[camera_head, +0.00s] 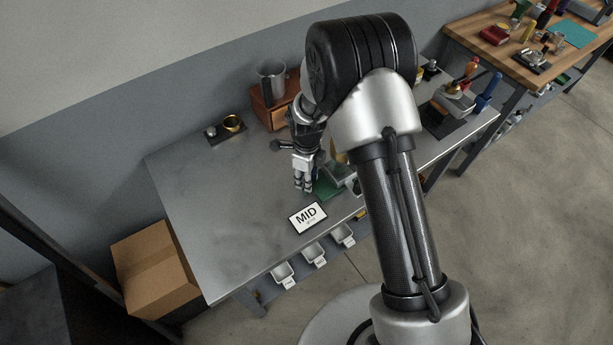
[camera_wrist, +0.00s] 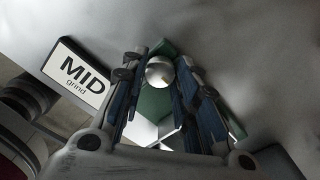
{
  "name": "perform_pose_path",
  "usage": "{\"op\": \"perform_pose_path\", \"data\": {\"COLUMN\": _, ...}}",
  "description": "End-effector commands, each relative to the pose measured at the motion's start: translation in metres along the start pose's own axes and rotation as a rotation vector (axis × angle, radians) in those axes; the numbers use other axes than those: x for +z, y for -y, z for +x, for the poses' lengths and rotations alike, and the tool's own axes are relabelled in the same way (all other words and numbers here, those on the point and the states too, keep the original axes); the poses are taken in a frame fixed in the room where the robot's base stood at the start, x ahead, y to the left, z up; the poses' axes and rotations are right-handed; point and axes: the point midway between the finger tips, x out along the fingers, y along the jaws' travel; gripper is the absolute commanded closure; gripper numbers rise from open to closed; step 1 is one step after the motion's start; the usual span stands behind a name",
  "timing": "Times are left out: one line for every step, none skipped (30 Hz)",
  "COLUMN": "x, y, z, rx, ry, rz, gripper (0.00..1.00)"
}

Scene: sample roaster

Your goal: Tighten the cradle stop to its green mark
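A green-based device (camera_head: 328,189) stands on the grey metal table, partly hidden behind my arm. In the wrist view its green body (camera_wrist: 154,103) shows between my fingers, with a round silver knob (camera_wrist: 160,71) on it, which may be the cradle stop. My gripper (camera_head: 304,184) points down at the left side of the device. In the wrist view my gripper (camera_wrist: 161,66) has its two fingers apart, one on each side of the knob, with green showing between. I cannot make out a green mark on the stop.
A white "MID grind" card (camera_head: 308,217) lies just in front of my gripper; it also shows in the wrist view (camera_wrist: 77,73). A wooden box (camera_head: 272,108) with a metal jug (camera_head: 271,80) stands behind.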

Motion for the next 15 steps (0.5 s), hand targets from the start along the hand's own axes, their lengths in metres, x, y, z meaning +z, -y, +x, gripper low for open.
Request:
{"op": "perform_pose_path", "data": {"x": -0.0001, "y": 0.0, "z": 0.0, "rx": 0.0, "ry": 0.0, "rz": 0.0, "gripper": 0.66}}
{"op": "perform_pose_path", "data": {"x": 0.0, "y": 0.0, "z": 0.0, "rx": 0.0, "ry": 0.0, "rz": 0.0, "gripper": 0.64}}
{"op": "perform_pose_path", "data": {"x": 0.0, "y": 0.0, "z": 0.0, "rx": 0.0, "ry": 0.0, "rz": 0.0, "gripper": 0.62}}
{"op": "perform_pose_path", "data": {"x": 0.0001, "y": -0.0001, "z": 0.0, "rx": 0.0, "ry": 0.0, "rz": 0.0, "gripper": 0.6}}
{"op": "perform_pose_path", "data": {"x": 0.0001, "y": -0.0001, "z": 0.0, "rx": 0.0, "ry": 0.0, "rz": 0.0, "gripper": 0.58}}
{"op": "perform_pose_path", "data": {"x": 0.0001, "y": -0.0001, "z": 0.0, "rx": 0.0, "ry": 0.0, "rz": 0.0, "gripper": 0.55}}
{"op": "perform_pose_path", "data": {"x": 0.0002, "y": -0.0001, "z": 0.0001, "rx": 0.0, "ry": 0.0, "rz": 0.0, "gripper": 0.54}}
{"op": "perform_pose_path", "data": {"x": 0.0002, "y": -0.0001, "z": 0.0001, "rx": 0.0, "ry": 0.0, "rz": 0.0, "gripper": 0.54}}
{"op": "perform_pose_path", "data": {"x": 0.0002, "y": -0.0001, "z": 0.0001, "rx": 0.0, "ry": 0.0, "rz": 0.0, "gripper": 0.54}}
{"op": "perform_pose_path", "data": {"x": 0.0003, "y": -0.0001, "z": 0.0001, "rx": 0.0, "ry": 0.0, "rz": -0.001, "gripper": 0.54}}
{"op": "perform_pose_path", "data": {"x": 0.0003, "y": -0.0001, "z": 0.0001, "rx": 0.0, "ry": 0.0, "rz": -0.001, "gripper": 0.54}}
{"op": "perform_pose_path", "data": {"x": 0.0003, "y": -0.0002, "z": 0.0001, "rx": 0.0, "ry": 0.0, "rz": -0.001, "gripper": 0.54}}
{"op": "perform_pose_path", "data": {"x": 0.0003, "y": -0.0001, "z": 0.0001, "rx": 0.0, "ry": 0.001, "rz": -0.001, "gripper": 0.54}}
{"op": "perform_pose_path", "data": {"x": 0.0004, "y": -0.0001, "z": 0.0001, "rx": 0.0, "ry": 0.001, "rz": -0.001, "gripper": 0.54}}
{"op": "perform_pose_path", "data": {"x": 0.0004, "y": -0.0001, "z": -0.0001, "rx": 0.0, "ry": 0.001, "rz": -0.001, "gripper": 0.54}}
